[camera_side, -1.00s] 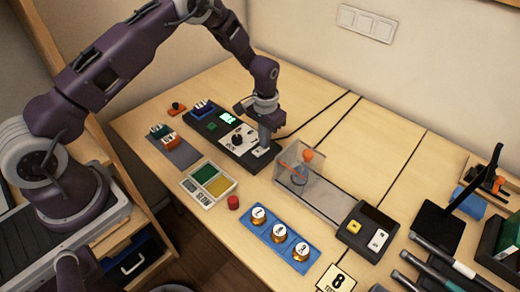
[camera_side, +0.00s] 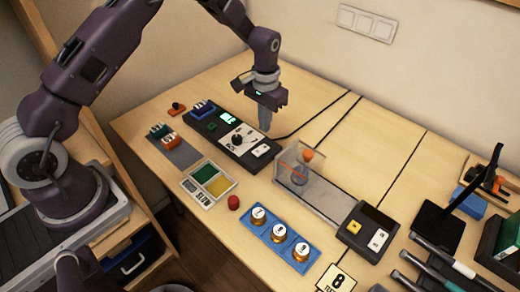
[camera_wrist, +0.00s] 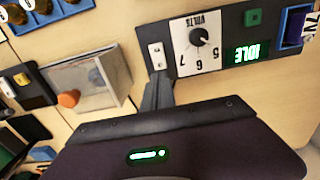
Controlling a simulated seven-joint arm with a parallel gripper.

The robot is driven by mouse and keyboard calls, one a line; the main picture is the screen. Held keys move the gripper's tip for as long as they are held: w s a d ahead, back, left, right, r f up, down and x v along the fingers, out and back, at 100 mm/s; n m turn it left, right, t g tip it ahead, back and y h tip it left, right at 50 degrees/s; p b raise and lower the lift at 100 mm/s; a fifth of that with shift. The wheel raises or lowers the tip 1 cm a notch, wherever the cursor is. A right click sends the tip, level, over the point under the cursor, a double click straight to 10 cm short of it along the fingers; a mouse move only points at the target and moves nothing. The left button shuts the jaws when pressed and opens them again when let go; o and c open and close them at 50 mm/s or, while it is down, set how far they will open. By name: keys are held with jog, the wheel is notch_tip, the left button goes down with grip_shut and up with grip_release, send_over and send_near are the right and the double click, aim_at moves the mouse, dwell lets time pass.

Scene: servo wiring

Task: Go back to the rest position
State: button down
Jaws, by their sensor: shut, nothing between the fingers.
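My gripper (camera_side: 265,128) is shut and empty, pointing down. It hangs a little above the white switch end of the black power unit (camera_side: 222,130), apart from it. In the wrist view its closed fingers (camera_wrist: 158,92) show beside the white switch (camera_wrist: 157,55). The unit's dial (camera_wrist: 198,38) is marked VOLTS, and its lit green display (camera_wrist: 246,53) reads IDLE. My arm reaches over from the left of the side view.
A clear box (camera_side: 304,178) with an orange part stands right of the gripper. A blue tray (camera_side: 280,238) of brass-coloured pieces, a red button (camera_side: 233,202) and a coloured panel (camera_side: 209,184) lie in front. Cables run behind. The air above the unit is clear.

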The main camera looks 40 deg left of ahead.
jog(key=s+r+t, duration=0.1)
jog(key=s+r, duration=0.4)
jog(key=r, duration=0.6)
jog(key=s+r+t, duration=0.1)
jog(key=s+r, duration=0.4)
jog(key=r, duration=0.6)
jog(key=s+r+t, duration=0.1)
jog(key=s+r, duration=0.1)
jog(key=s, duration=0.9)
jog(key=s+r+t, duration=0.2)
jog(key=s+r, duration=0.1)
jog(key=s, duration=0.8)
jog(key=shift+s+d+r+t, duration=0.2)
jog(key=shift+s+d+t, duration=0.05)
jog(key=shift+t, duration=0.05)
